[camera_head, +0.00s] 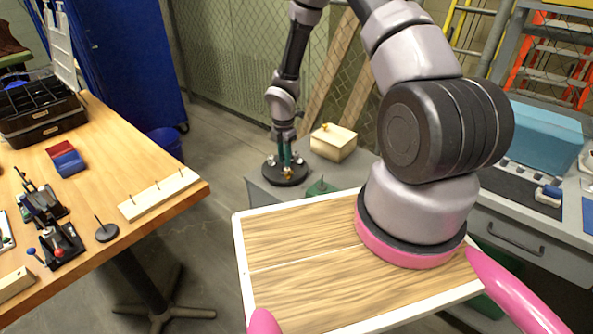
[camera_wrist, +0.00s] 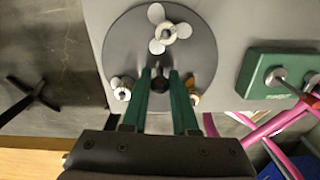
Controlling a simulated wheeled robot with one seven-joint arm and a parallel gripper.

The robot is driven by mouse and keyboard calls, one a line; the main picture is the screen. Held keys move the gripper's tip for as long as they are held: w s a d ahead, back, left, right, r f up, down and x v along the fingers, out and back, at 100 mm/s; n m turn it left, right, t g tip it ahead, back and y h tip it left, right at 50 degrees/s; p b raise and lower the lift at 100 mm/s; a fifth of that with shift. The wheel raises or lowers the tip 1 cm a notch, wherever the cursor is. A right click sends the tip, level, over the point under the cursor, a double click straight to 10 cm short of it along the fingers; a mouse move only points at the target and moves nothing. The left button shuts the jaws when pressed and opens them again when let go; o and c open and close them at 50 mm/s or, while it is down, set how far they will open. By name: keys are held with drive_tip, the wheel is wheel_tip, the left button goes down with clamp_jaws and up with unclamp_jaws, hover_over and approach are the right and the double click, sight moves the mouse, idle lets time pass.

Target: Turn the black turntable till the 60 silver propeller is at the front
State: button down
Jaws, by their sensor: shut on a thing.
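The black turntable (camera_head: 272,176) is a round disc on the grey bench; it fills the upper middle of the wrist view (camera_wrist: 130,50). A large silver propeller (camera_wrist: 157,14) lies at the disc's top edge in that view. A smaller silver propeller (camera_wrist: 122,83) is at its lower left, and a brass-coloured one (camera_wrist: 194,82) at its lower right, partly behind a finger. No size labels are readable. My gripper (camera_wrist: 160,78) points down at the disc's middle, its green fingers shut on the dark centre knob (camera_wrist: 159,86). In the head view my gripper (camera_head: 286,158) is small above the disc.
A green block with a silver post (camera_wrist: 276,76) stands right of the turntable; it shows in the head view (camera_head: 322,187). A cream box (camera_head: 333,143) sits behind it. A wooden table (camera_head: 105,180) with tools is at left. A grey workbench (camera_head: 525,235) is at right.

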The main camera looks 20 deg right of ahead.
drive_tip(key=shift+n, duration=2)
drive_tip(key=n, duration=0.3)
drive_tip(key=c, duration=0.8)
unclamp_jaws()
drive_tip(key=shift+o, duration=0.2)
drive_tip(key=shift+r, duration=4.5)
